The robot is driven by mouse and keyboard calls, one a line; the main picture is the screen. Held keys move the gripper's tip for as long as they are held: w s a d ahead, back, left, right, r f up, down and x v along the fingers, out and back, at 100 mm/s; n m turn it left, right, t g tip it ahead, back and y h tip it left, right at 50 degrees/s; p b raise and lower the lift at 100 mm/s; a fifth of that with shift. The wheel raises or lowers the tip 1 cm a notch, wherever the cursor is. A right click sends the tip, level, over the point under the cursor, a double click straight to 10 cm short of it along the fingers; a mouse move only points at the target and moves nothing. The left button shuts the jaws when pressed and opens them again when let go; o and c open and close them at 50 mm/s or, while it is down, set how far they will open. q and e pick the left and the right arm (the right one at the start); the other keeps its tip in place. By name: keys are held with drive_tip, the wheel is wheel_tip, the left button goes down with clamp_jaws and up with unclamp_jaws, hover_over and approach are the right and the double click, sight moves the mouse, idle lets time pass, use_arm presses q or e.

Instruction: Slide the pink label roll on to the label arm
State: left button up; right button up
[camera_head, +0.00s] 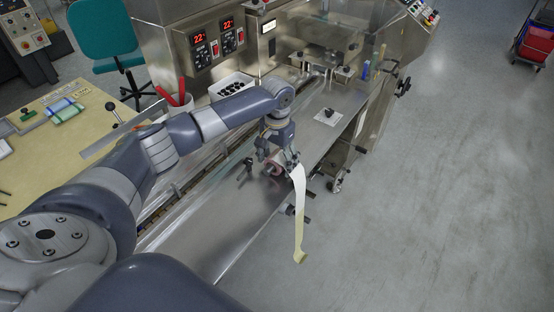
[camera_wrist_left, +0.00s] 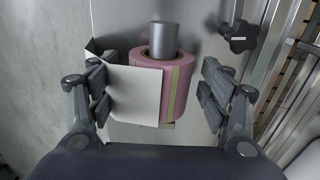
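The pink label roll (camera_wrist_left: 182,92) shows in the wrist view with a grey cylindrical post, the label arm (camera_wrist_left: 163,40), standing out of its core. A loose white label strip (camera_wrist_left: 133,92) comes off its left side. In the head view the roll (camera_head: 274,169) is small and partly hidden at the machine's front edge, and the strip (camera_head: 299,205) hangs down. My left gripper (camera_wrist_left: 153,82) is open, with fingers either side of the roll and a visible gap at the right finger. In the head view it (camera_head: 284,158) is just above the roll. My right gripper is not in view.
A black knob (camera_wrist_left: 239,37) stands near the roll. The steel machine deck (camera_head: 215,220) runs diagonally beneath my left arm. A white bin (camera_head: 231,86) of dark items and red-handled tools (camera_head: 180,100) lie behind the arm.

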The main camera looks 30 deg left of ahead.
use_arm(q)
drive_tip(key=shift+r, duration=0.1)
wheel_tip(320, 180, up, 12)
drive_tip(key=shift+f, duration=0.1)
idle(0.5)
idle(0.4)
